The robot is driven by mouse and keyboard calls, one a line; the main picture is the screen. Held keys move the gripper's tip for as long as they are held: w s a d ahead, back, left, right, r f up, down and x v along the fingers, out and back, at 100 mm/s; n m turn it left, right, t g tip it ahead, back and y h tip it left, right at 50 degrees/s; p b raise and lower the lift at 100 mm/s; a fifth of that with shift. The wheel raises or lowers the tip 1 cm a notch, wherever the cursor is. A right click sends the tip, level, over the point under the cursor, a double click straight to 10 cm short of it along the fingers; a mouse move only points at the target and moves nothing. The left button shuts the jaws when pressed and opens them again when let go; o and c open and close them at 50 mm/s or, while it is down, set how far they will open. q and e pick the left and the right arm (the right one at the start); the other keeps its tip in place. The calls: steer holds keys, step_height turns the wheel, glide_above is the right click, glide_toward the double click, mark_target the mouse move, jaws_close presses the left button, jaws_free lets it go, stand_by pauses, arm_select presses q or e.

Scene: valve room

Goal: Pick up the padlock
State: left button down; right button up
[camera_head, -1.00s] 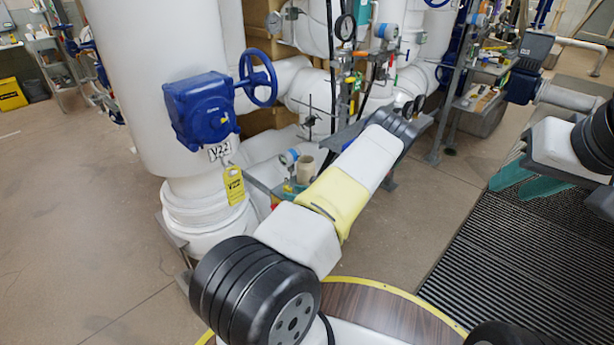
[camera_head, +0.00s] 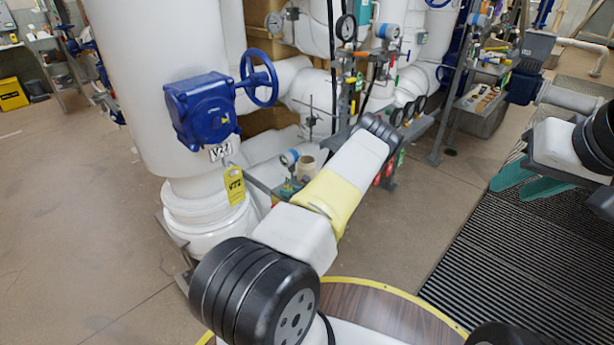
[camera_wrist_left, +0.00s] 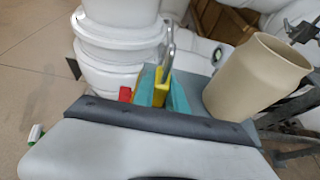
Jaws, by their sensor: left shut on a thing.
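A yellow padlock (camera_wrist_left: 160,86) with an upright metal shackle is between the teal fingers of my left gripper (camera_wrist_left: 161,92) in the left wrist view. The gripper is shut on its body. The fingers and grey wrist hide its lower part, so I cannot tell whether it touches the grey shelf (camera_wrist_left: 195,85). In the head view, my left arm mostly hides this gripper (camera_head: 289,189), and I cannot make out the padlock. My right gripper (camera_head: 526,183) is at the right over the dark grating, its teal fingers apart and empty.
A beige cup (camera_wrist_left: 255,78) stands close to the right of the left gripper. A small red object (camera_wrist_left: 125,94) is at its left. A blue valve gearbox (camera_head: 200,108) with a handwheel and a yellow tag (camera_head: 234,186) are on the left. Open floor lies at left.

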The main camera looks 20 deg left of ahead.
mark_target(288, 187)
arm_select(q)
steer(key=shift+r, duration=0.1)
steer(key=shift+r, duration=0.6)
step_height(288, 187, up, 2)
steer(key=shift+r, duration=0.2)
steer(key=s+d+r, duration=0.1)
steer(key=s+d, duration=0.7)
steer(key=s, duration=0.5)
steer(key=shift+s+d, duration=0.2)
steer(key=shift+s, duration=0.15)
steer(key=shift+r, duration=0.1)
